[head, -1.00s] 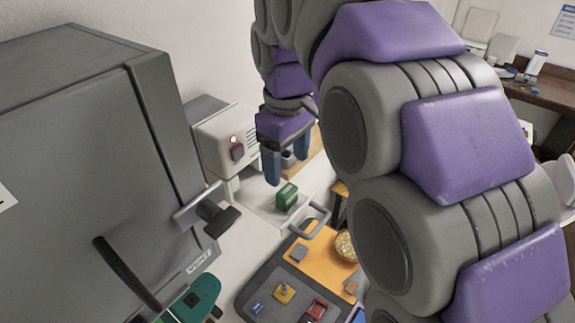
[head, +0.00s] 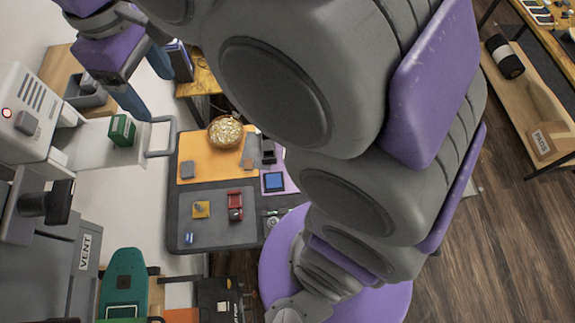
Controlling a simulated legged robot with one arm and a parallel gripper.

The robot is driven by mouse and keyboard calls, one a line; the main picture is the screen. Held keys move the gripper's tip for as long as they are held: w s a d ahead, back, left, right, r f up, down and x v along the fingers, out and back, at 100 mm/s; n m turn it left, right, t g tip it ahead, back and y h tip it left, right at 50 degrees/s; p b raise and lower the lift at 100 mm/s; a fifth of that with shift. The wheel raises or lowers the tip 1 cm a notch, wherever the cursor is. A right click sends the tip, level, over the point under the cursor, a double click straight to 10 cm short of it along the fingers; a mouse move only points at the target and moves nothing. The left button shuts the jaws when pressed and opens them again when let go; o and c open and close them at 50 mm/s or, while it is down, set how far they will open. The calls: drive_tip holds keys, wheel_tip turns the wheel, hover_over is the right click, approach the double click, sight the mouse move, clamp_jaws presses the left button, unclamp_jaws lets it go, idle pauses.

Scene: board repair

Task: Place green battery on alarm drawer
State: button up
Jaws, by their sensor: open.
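The green battery (head: 122,130) sits on a light grey open drawer (head: 88,150) at the left of the head view. The drawer has a grey loop handle (head: 165,137) and extends from a white alarm box (head: 28,112) with a red light. My gripper (head: 145,88) is open and empty, with blue fingers pointing down. In the picture its fingers lie just above and right of the battery, apart from it. My purple and grey arm fills the upper middle and hides part of the scene.
A table with an orange mat (head: 198,142) and a dark mat (head: 205,228) holds small parts, a red part (head: 235,206) and a gold bowl (head: 224,132). A grey VENT cabinet (head: 62,258) and a green board (head: 124,278) stand lower left. Wooden floor (head: 480,240) is clear at right.

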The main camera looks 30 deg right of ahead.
drive_tip(key=s+d+f+m+g, duration=0.1)
drive_tip(key=s+d+f+m, duration=0.9)
drive_tip(key=s+d+f, duration=0.65)
wheel_tip(320, 180, down, 28)
drive_tip(key=s+a+b, duration=0.2)
drive_tip(key=b, duration=2.5)
drive_tip(key=shift+s+r, duration=0.15)
drive_tip(key=shift+a, duration=0.3)
drive_tip(key=shift+d, duration=0.15)
